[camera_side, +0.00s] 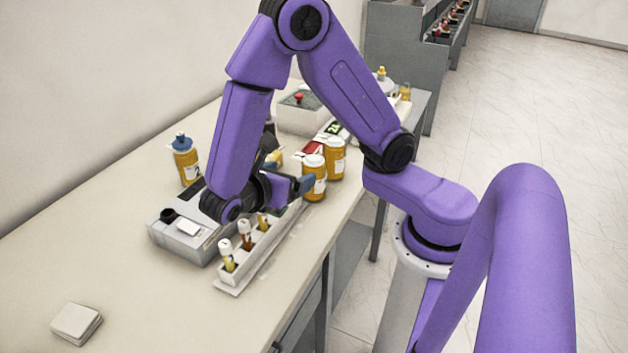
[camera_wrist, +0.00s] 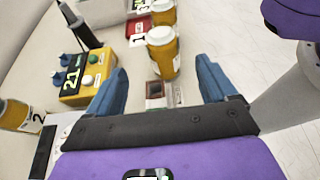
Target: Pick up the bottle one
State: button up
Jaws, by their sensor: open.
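My gripper (camera_wrist: 161,68) is open and empty, with its two blue fingers spread apart. In the wrist view, an amber bottle with a white cap (camera_wrist: 163,55) stands upright just ahead, in line with the gap between the fingers. A second amber white-capped bottle (camera_wrist: 164,13) stands beyond it. In the side view, the nearer bottle (camera_side: 314,180) and the farther one (camera_side: 335,160) stand near the table's right edge, beside my gripper (camera_side: 290,171). A card with a "1" (camera_wrist: 137,40) lies beside these bottles. I cannot tell which bottle is bottle one.
A blue-capped amber bottle (camera_side: 186,162) stands at the left; its label seems to show a 2 in the wrist view (camera_wrist: 18,115). A tube rack (camera_side: 262,250) and grey device (camera_side: 188,228) sit below my arm. A yellow device (camera_wrist: 88,78) stands left of my fingers.

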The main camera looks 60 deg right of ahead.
aim_at(317, 163)
jog(key=x, duration=1.4)
jog(key=shift+s, duration=0.15)
jog(key=c, duration=1.3)
